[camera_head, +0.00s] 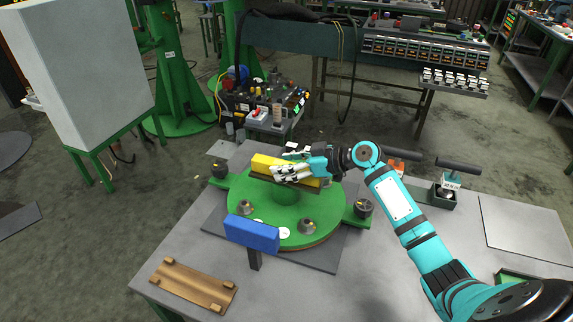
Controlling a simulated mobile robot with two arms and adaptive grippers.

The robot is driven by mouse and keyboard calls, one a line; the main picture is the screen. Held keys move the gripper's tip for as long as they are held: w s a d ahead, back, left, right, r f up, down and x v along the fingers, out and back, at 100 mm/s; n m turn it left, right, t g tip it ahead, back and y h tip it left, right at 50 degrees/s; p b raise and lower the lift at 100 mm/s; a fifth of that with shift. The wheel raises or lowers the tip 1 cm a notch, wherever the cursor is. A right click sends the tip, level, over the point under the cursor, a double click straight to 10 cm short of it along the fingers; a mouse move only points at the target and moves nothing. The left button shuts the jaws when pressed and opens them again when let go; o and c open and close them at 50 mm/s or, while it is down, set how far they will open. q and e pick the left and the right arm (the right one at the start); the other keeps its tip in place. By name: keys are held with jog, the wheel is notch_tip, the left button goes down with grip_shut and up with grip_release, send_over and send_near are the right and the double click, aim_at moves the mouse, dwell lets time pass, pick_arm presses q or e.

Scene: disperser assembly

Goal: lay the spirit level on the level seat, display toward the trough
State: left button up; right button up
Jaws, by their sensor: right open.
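The spirit level, a yellow bar (262,163), lies across the far part of the round green disc (262,203). A narrow brownish support, perhaps the level seat, shows under its front edge. My right gripper (288,173) is open at the middle of the bar, with its pale fingers over it and hiding part of it. I cannot tell whether the fingers touch the bar. Its display is not visible. I cannot tell which part is the trough. My left gripper is not in view.
A blue block (252,234) on a dark post stands at the disc's front. Dark knobs (363,208) sit at its sides. A wooden cradle (190,287) lies at the table's front left. A black-handled tool (450,182) stands at the right. The table's right side has a flat plate.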

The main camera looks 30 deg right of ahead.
jog(key=b+v, duration=0.3)
jog(key=v, duration=0.9)
jog(key=shift+r, duration=0.2)
jog(key=shift+r, duration=0.1)
